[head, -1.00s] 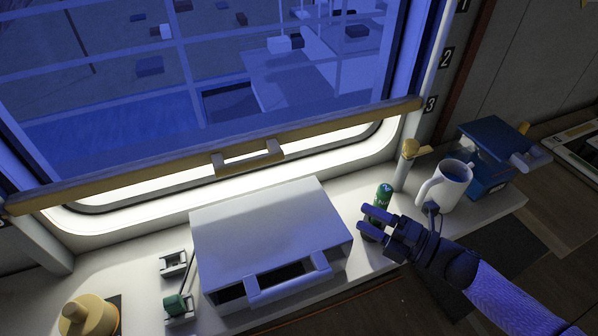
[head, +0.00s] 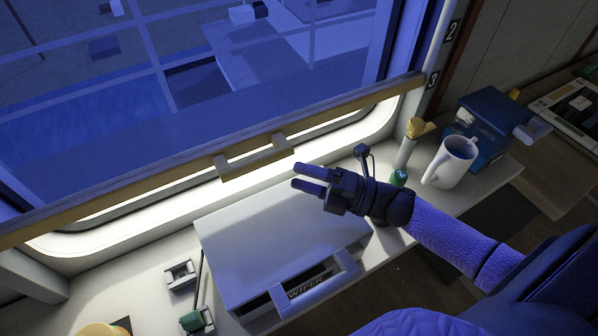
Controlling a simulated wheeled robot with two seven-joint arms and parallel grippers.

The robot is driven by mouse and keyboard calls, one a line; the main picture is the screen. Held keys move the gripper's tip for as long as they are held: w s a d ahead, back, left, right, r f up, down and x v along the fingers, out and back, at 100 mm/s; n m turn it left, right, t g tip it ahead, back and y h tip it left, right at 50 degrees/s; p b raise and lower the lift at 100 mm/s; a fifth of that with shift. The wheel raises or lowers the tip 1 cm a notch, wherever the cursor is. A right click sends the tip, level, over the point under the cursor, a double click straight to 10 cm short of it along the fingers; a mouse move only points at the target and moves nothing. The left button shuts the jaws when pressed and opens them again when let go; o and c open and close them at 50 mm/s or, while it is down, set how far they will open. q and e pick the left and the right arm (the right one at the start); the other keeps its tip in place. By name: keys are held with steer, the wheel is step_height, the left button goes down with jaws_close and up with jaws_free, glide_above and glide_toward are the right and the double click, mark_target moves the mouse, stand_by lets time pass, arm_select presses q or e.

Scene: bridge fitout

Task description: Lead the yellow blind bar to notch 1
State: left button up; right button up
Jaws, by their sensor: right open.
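The yellow blind bar (head: 345,107) runs slanted across the bottom of the blue window blind. Its right end is level with the notch label 3 (head: 433,79), and the label 2 (head: 452,32) is above it. A handle (head: 254,158) hangs from the middle of the bar. My right gripper (head: 303,178) is open and empty, with its fingers pointing left. In the picture it is just right of and below the handle, apart from it, over the white box. My left gripper is not in view. The label 1 is out of view.
A white box (head: 265,235) with a front handle stands on the sill below the gripper. To the right are a green can (head: 399,178), a yellow-topped post (head: 408,145), a white mug (head: 453,160) and a blue box (head: 487,122). Small clips (head: 181,274) lie left.

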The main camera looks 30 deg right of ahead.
mark_target(259, 168)
steer(key=x, duration=0.7)
steer(key=shift+w+a, duration=0.1)
steer(key=shift+w, duration=0.05)
steer(key=shift+w+a+r, duration=0.1)
steer(key=shift+w+a, duration=0.35)
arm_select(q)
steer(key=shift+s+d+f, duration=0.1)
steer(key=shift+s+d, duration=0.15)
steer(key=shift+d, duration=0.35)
arm_select(e)
jaws_close()
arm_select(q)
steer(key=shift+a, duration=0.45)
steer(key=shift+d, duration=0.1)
arm_select(e)
steer(key=shift+r, duration=0.15)
